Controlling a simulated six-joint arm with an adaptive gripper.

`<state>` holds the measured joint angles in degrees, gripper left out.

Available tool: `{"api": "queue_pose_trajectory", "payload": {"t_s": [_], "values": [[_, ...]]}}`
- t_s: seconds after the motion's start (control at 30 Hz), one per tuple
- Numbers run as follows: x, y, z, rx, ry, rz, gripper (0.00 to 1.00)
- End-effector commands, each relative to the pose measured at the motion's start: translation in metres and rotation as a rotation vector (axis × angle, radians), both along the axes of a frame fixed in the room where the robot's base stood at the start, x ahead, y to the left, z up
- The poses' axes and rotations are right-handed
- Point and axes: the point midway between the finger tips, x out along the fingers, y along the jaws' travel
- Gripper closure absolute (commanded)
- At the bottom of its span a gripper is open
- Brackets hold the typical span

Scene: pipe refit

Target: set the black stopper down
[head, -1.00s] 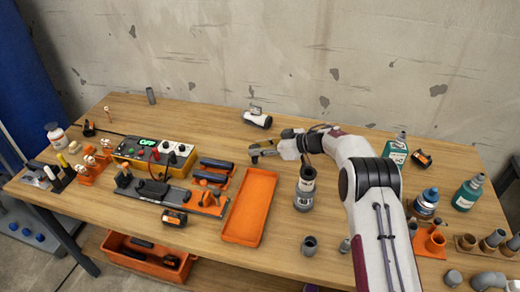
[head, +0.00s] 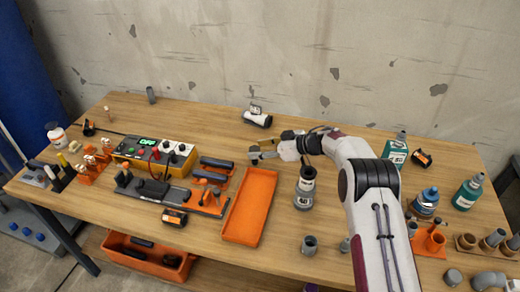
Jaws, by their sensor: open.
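My gripper (head: 260,148) is at the back middle of the table in the head view, low over the wood and pointing left. Its fingers are spread apart. I cannot clearly pick out the black stopper; around the fingertips the parts are too small to tell apart, and it may be hidden there. A grey bottle-like container with a dark neck (head: 304,188) stands upright just in front of my gripper and apart from it.
An orange tray (head: 233,238) lies empty in front of my gripper. A white cylindrical thing (head: 257,117) lies behind it. A control box (head: 155,152) stands to the left. Bottles, including a green one (head: 395,152), stand at the right. The back-left wood is mostly clear.

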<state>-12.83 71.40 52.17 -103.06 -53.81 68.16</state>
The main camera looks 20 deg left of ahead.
Motion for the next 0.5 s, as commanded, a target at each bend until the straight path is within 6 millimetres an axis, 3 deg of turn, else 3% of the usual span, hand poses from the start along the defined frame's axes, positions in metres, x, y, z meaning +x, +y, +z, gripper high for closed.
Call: {"api": "queue_pose_trajectory", "payload": {"t_s": [0.23,0.5], "values": [[-0.001,-0.005,0.005,0.000,0.001,0.000,0.56],[-0.006,-0.025,0.017,-0.001,0.001,-0.001,0.56]]}}
